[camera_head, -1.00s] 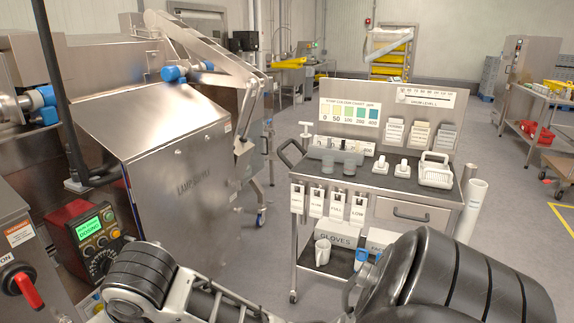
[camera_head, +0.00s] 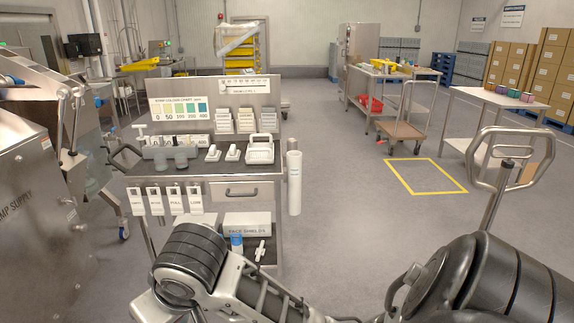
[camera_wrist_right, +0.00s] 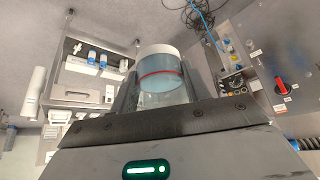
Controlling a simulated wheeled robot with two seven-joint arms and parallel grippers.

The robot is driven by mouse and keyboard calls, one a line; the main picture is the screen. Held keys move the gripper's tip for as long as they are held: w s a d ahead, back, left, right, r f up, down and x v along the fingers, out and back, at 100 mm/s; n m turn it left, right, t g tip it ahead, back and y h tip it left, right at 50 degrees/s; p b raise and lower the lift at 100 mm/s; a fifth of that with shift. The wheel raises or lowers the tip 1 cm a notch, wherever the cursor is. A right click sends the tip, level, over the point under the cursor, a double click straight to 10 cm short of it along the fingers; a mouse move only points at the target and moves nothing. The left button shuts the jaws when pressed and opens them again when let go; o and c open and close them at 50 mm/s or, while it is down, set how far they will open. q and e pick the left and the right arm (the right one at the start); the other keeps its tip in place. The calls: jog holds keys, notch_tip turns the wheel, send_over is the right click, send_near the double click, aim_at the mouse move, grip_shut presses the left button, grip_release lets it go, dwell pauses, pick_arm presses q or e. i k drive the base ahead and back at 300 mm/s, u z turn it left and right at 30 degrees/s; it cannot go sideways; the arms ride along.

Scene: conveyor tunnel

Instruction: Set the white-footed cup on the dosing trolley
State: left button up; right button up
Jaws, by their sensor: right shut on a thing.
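The dosing trolley (camera_head: 262,191) stands left of centre in the head view, with a dark top, a colour chart panel behind it and a drawer in front. In the right wrist view, my right gripper (camera_wrist_right: 160,88) is shut on the white-footed cup (camera_wrist_right: 164,78). The cup is clear and bluish, with a red line near its white foot, which is at the top of that picture. The gripper blocks its lower part there. The cup and right gripper do not show in the head view, only my arm links. My left gripper is out of view.
The trolley top holds a rack with grey cups (camera_head: 181,157), small white items (camera_head: 214,153) and a white basket-like tray (camera_head: 261,149). A steel machine (camera_head: 35,200) is at the left. A flat cart (camera_head: 402,132) and side table (camera_head: 480,125) stand right. Open floor lies between.

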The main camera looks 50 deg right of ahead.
aim_at(207, 167)
jog(key=z, duration=0.75)
jog(key=i, duration=1.75)
jog(key=u, duration=0.1)
